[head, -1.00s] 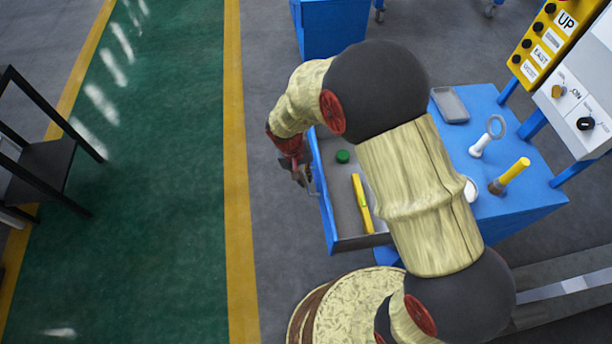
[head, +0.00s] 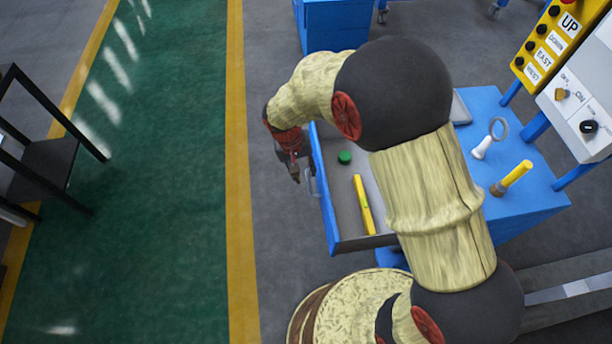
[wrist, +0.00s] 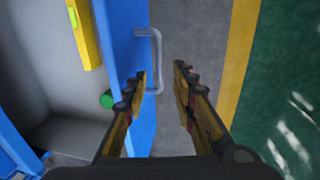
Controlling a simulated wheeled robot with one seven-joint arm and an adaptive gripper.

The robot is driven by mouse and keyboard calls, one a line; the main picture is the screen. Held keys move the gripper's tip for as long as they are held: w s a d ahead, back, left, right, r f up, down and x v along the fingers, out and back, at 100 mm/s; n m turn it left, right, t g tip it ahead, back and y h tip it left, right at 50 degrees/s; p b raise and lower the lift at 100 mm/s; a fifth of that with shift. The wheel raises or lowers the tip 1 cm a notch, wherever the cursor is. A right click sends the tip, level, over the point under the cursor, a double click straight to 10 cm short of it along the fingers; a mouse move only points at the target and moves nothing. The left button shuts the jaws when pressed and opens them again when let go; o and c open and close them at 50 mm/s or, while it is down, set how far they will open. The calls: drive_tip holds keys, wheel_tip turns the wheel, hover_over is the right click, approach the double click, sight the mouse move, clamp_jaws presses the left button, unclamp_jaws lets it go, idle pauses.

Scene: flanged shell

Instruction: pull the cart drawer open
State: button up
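The blue cart (head: 520,192) stands at the right, and its grey-lined drawer (head: 345,205) is out from it toward the left. The drawer's blue front shows in the wrist view (wrist: 124,50) with a grey bar handle (wrist: 158,62). The handle also shows in the head view (head: 311,183). My gripper (wrist: 161,74) is open and empty. In the wrist view the handle bar appears between the fingertips, nearer the left one. In the head view my gripper (head: 293,176) is just left of the handle, with a small gap. My arm hides part of the cart and drawer.
A yellow level (head: 363,205) and a green round object (head: 344,157) lie in the drawer. Clear floor lies left of the drawer. A black rack (head: 45,150) stands far left.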

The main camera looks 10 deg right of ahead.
wheel_tip(320, 180, up, 8)
drive_tip(key=a, duration=0.1)
drive_tip(key=shift+a, duration=0.3)
idle(0.4)
drive_tip(key=s+d+r+t+y, duration=0.1)
drive_tip(key=s+d+r+t, duration=0.1)
drive_tip(key=s+d+r, duration=0.5)
drive_tip(key=s+d+r+t+y, duration=0.1)
drive_tip(key=s+d+r+t, duration=0.2)
drive_tip(key=s+d+r, duration=0.5)
drive_tip(key=s+r, duration=0.4)
drive_tip(key=r, duration=0.3)
drive_tip(key=shift+s+t, duration=0.3)
drive_tip(key=shift+s, duration=0.05)
